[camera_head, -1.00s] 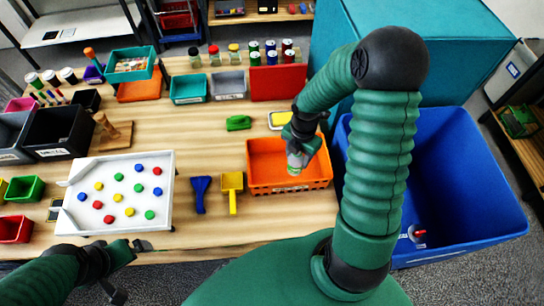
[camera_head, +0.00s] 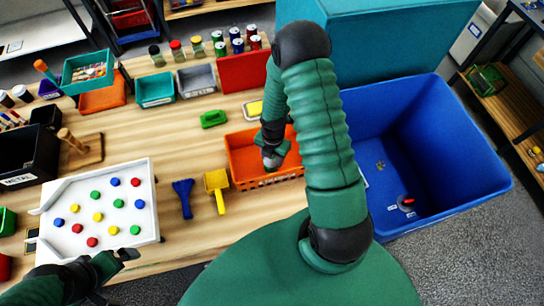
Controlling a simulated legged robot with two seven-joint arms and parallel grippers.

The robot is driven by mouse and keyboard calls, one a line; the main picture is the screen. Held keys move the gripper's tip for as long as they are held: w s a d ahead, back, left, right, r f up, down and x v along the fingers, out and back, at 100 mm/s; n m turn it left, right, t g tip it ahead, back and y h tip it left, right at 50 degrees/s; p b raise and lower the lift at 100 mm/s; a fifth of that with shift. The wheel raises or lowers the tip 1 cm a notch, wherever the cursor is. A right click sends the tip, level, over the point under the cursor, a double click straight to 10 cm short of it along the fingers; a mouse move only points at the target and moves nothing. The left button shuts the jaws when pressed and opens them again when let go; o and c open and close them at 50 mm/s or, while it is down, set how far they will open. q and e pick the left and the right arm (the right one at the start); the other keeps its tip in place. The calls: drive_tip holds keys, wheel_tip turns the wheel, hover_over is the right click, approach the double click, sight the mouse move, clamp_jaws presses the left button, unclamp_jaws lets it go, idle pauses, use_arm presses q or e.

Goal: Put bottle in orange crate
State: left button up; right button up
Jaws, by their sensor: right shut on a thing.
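The orange crate (camera_head: 238,163) stands on the wooden table, left of the big blue bin. My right gripper (camera_head: 271,156) points down into the crate from above. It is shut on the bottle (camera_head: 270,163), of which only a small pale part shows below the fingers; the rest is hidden. The bottle is within the crate's outline, but I cannot tell if it touches the crate floor. My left gripper (camera_head: 127,256) is low at the left, near the front edge of the white tray, away from the crate; its jaw opening is unclear.
The blue bin (camera_head: 440,205) holds a small red-and-grey thing. A green block (camera_head: 214,118) and several cans stand behind. Bare table lies before the crate.

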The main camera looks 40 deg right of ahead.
drive_tip(key=shift+s+f, duration=0.1)
drive_tip(key=shift+s, duration=0.05)
drive_tip(key=o, duration=1)
drive_tip(key=shift+d, duration=0.1)
drive_tip(key=shift+c, duration=0.2)
drive_tip(key=o, duration=0.4)
drive_tip(key=shift+d, duration=0.1)
drive_tip(key=shift+c, duration=0.2)
use_arm(q)
drive_tip(key=shift+s+d, duration=0.2)
drive_tip(key=shift+d, duration=0.05)
drive_tip(key=shift+w, duration=0.1)
drive_tip(key=shift+a, duration=0.1)
